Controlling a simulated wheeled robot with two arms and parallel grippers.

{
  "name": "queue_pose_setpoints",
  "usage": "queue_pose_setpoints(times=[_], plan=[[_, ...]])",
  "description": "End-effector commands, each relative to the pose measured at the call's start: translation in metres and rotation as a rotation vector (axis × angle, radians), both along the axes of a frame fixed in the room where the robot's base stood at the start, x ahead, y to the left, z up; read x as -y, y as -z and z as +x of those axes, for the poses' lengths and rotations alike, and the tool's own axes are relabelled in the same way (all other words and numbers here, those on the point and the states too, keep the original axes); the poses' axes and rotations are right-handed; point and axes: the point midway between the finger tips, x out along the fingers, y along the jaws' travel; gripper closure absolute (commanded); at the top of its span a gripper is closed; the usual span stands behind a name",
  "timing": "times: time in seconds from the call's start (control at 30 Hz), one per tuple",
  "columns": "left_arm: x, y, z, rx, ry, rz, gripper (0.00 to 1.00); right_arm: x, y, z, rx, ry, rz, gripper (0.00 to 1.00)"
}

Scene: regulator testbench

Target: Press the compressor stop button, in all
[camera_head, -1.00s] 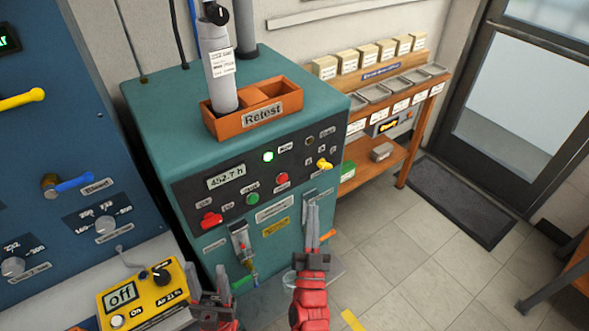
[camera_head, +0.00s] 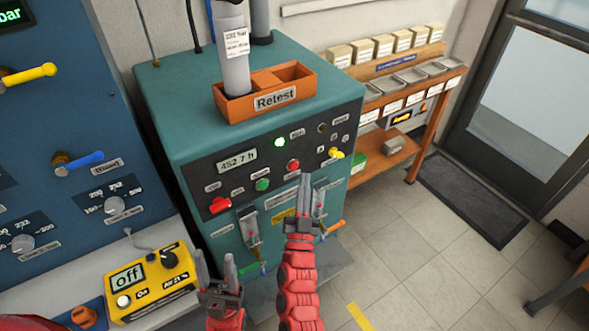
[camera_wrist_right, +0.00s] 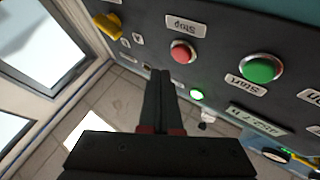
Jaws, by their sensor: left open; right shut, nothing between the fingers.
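The compressor (camera_head: 165,105) is a teal cabinet with a dark front panel (camera_head: 215,180). Its red stop button (camera_head: 293,165) sits on that panel, right of the green start button (camera_head: 262,185). In the right wrist view the stop button (camera_wrist_right: 183,51) shows under a "Stop" label, upside down, with the green start button (camera_wrist_right: 262,68) beside it. My right gripper (camera_head: 304,180) is shut and empty, its fingertips just below the stop button in the head view. In the wrist view the fingertips (camera_wrist_right: 160,74) appear beside the button, apart in the picture. My left gripper (camera_head: 215,265) is open, low in front of the cabinet.
A green lamp (camera_head: 280,142) is lit on the panel. A red knob (camera_head: 220,205) and a yellow knob (camera_head: 336,153) flank the buttons. An orange "Retest" bin (camera_head: 275,97) stands on top. A yellow analyser (camera_head: 150,280) reads "Off" at lower left.

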Motion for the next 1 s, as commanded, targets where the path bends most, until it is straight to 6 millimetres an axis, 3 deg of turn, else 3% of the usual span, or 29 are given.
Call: queue_pose_setpoints(times=[0.23, 1.0], plan=[[0.0000, 0.0057, 0.0000, 0.000, 0.000, 0.000, 0.50, -0.0085, 0.0010, 0.0102, -0.002, -0.002, -0.001, 1.00], [0.0000, 0.0054, 0.0000, 0.000, 0.000, 0.000, 0.50, -0.0086, 0.0000, 0.0105, -0.001, -0.002, -0.001, 1.00]])
